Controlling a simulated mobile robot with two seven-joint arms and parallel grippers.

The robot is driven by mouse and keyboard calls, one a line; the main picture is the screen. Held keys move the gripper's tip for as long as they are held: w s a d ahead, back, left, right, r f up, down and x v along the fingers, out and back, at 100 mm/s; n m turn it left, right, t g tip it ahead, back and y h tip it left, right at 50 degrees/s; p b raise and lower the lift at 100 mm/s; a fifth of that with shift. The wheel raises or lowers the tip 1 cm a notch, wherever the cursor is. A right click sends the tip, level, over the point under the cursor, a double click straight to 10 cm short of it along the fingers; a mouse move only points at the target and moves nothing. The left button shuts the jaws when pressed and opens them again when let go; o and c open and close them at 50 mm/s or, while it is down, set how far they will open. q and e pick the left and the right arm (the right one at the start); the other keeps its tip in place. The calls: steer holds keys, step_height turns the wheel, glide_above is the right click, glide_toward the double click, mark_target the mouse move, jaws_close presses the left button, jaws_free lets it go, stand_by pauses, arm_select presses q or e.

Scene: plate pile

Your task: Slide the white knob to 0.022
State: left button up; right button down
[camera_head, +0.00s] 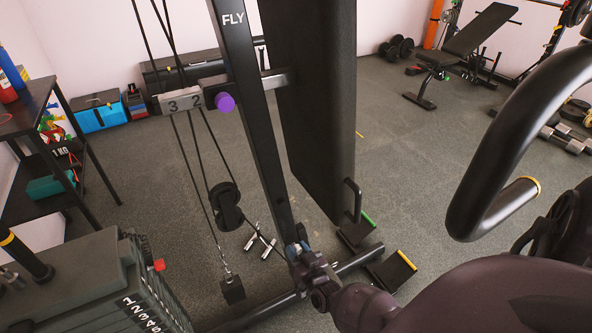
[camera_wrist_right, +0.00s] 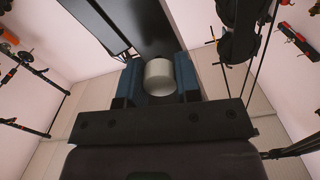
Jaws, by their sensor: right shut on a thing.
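The white knob (camera_wrist_right: 158,77) is a short pale cylinder on the dark upright post, seen in the right wrist view. My right gripper (camera_head: 297,250) is at the low part of the upright post (camera_head: 262,130) in the head view, its arm coming in from the lower right. In the wrist view its two blue fingers stand on either side of the knob, shut on it. In the head view the gripper mostly hides the knob. My left gripper is in neither view.
A purple knob (camera_head: 224,102) sits higher on the machine by a numbered block (camera_head: 181,102). Cables and a pulley (camera_head: 226,206) hang left of the post. A black pad (camera_head: 315,100) stands right of it. A weight stack (camera_head: 130,285) fills the lower left.

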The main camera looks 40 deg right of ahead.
steer(key=c, duration=0.8)
jaws_free()
steer(key=shift+s, duration=0.15)
steer(key=shift+s+a, duration=0.1)
steer(key=shift+s, duration=0.1)
steer(key=p+v, duration=0.1)
steer(key=v, duration=0.9)
steer(key=shift+s+p, duration=0.15)
steer(key=shift+p, duration=0.25)
steer(key=shift+a, duration=0.1)
